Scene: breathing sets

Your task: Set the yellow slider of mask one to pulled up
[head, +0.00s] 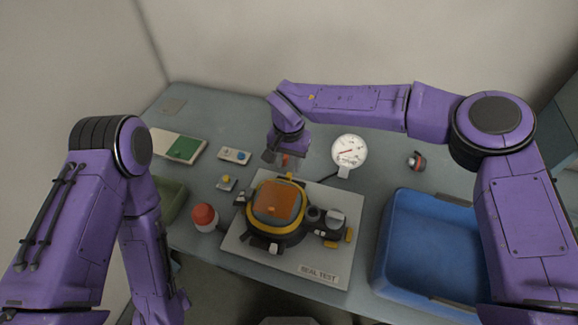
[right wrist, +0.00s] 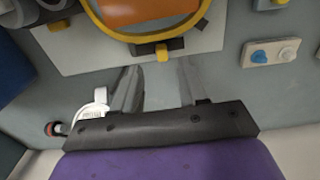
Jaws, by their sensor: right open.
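The mask (head: 275,224), with an orange visor and a yellow rim, lies on the white board marked SEAL TEST (head: 315,272). A yellow slider (head: 290,176) sits on a dark mount at the mask's far edge; it also shows in the right wrist view (right wrist: 162,52). My right gripper (head: 288,160) is just beyond that edge, pointing down. In the right wrist view its two grey fingers (right wrist: 158,75) are spread and empty. The slider lies ahead of the gap between them, apart from both as far as I can tell. My left arm is at the left; its fingers are not visible.
A round white gauge (head: 349,150) stands right of my right gripper. A blue bin (head: 432,247) is at the right. A red-capped jar (head: 204,217), a small panel with knobs (head: 235,156) and a green-and-white book (head: 181,147) are at the left.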

